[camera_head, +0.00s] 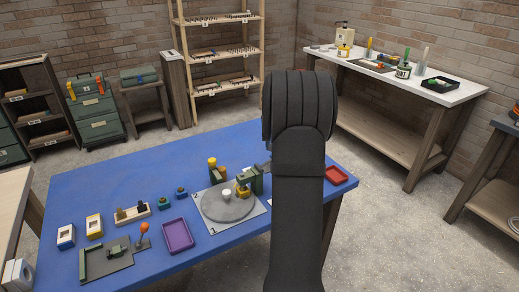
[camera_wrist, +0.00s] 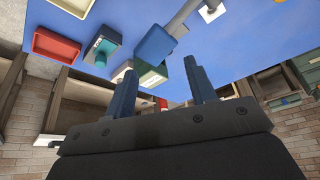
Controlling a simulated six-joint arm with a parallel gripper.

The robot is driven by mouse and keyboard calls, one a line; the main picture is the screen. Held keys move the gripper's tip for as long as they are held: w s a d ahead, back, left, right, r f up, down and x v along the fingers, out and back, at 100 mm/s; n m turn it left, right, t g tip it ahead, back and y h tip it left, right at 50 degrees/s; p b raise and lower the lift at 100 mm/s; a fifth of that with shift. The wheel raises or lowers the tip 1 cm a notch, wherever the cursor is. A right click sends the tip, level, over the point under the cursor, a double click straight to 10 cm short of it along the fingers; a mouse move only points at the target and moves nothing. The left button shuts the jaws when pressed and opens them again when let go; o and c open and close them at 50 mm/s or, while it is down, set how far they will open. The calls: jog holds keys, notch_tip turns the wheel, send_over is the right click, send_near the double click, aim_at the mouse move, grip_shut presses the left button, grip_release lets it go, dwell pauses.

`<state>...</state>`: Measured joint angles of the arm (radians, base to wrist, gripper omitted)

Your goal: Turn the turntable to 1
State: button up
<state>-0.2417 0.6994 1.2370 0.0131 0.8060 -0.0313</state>
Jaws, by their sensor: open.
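The turntable is a round grey disc (camera_head: 225,208) lying on a pale sheet on the blue table in the head view. A printed "1" (camera_head: 213,231) is at its near-left side and a "2" (camera_head: 196,195) at its far-left side. A small white knob (camera_head: 226,195) stands on the disc, and a yellow piece (camera_head: 243,191) is at its far-right edge. My gripper (camera_wrist: 160,66) is open with nothing between its fingers in the wrist view. In the head view my arm hides it, to the right of the turntable. I cannot pick out the turntable in the wrist view.
A green device (camera_head: 256,182) stands close behind the disc's right side. A red tray (camera_head: 336,175) lies right of my arm and also shows in the wrist view (camera_wrist: 55,42). A purple tray (camera_head: 178,236) lies left of the turntable. The table's back-left area is clear.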

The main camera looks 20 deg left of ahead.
jog(key=s+a+r+n, duration=0.1)
jog(key=s+a+r, duration=0.2)
jog(key=s+a, duration=0.55)
jog(key=n, duration=0.1)
send_near(227, 192)
jog(key=shift+y, duration=0.4)
jog(key=x, duration=0.8)
jog(key=shift+w+d+f, duration=0.1)
jog(key=shift+d+f, duration=0.1)
jog(key=shift+f, duration=0.1)
grip_shut()
